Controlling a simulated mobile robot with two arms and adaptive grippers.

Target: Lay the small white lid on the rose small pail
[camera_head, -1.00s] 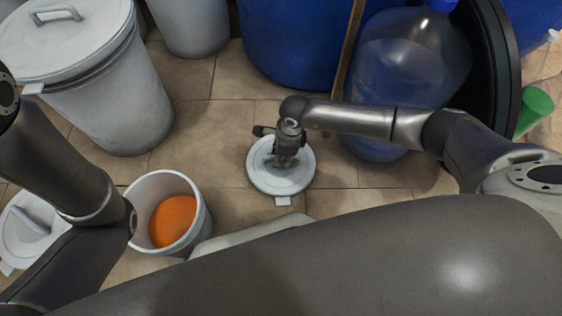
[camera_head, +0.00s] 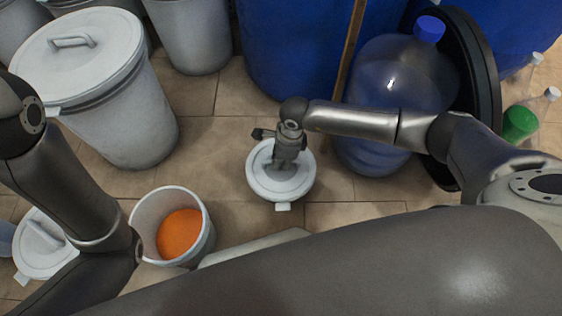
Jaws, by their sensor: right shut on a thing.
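A small round white lid (camera_head: 262,184) with a tab at its near edge shows in the middle of the head view. My right gripper (camera_head: 284,163) is over its middle and shut on its handle, which the fingers mostly hide. The lid hangs level above the tiled floor; how high is hard to tell. No rose-coloured pail shows. An open pale grey-white small pail (camera_head: 199,246) with orange contents stands to the lower left of the held lid, apart from it. My left arm reaches in beside this pail, and my left gripper is out of view.
A second white lid (camera_head: 40,258) lies at the lower left, partly behind my arm. A large lidded white bin (camera_head: 125,125), a blue drum (camera_head: 285,50), a big clear bottle (camera_head: 400,75) and a green-bottomed bottle (camera_head: 519,123) stand around. Floor tiles (camera_head: 215,135) between bin and lid are bare.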

